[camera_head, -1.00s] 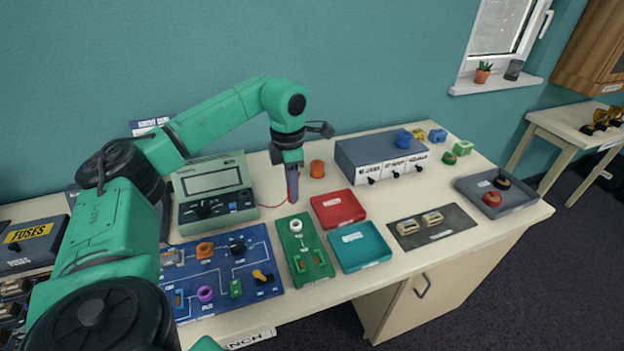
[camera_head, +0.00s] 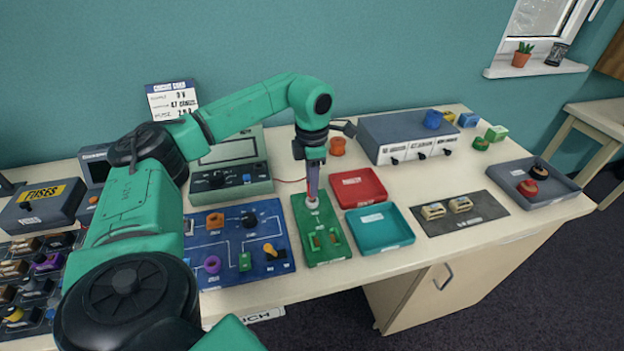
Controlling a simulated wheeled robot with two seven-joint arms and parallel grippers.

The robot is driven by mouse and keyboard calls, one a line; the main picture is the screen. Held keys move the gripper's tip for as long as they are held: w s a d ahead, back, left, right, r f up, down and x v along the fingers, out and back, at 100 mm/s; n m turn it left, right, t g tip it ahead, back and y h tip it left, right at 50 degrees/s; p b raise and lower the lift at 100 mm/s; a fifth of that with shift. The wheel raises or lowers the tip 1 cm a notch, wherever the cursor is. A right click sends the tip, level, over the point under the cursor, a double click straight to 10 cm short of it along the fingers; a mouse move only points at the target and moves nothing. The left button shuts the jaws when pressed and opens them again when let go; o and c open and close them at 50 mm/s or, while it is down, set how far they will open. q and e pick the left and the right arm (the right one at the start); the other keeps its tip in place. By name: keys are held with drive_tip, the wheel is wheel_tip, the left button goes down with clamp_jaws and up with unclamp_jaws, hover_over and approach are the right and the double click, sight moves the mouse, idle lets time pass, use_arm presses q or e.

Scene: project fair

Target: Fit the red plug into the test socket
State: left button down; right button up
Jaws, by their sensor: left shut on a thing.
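My left gripper (camera_head: 313,186) points straight down over the green board (camera_head: 326,251). It is shut on a slim reddish thing, which looks like the red plug; the fingers hide most of it. A thin red lead runs from the grey-green meter (camera_head: 232,186) toward the gripper. Just below the fingertips is the round white socket (camera_head: 312,204) on the board's far end, which looks like the test socket. The tip and socket look very close; I cannot tell whether they touch. My right gripper is not in view.
A red tray (camera_head: 358,187) and a teal tray (camera_head: 383,229) stand close to the board's right. A blue circuit board (camera_head: 234,243) lies to its left. A grey instrument box (camera_head: 408,137) and an orange knob (camera_head: 338,146) are behind. Bare table lies right of the red tray.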

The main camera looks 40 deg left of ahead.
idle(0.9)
use_arm(q)
drive_tip(key=shift+p, duration=0.55)
drive_tip(key=shift+f+b, duration=0.6)
drive_tip(key=shift+f, duration=0.25)
idle(1.4)
drive_tip(key=shift+c, duration=0.2)
unclamp_jaws()
wheel_tip(320, 180, up, 8)
drive_tip(key=p, duration=0.7)
drive_tip(key=shift+r, duration=0.1)
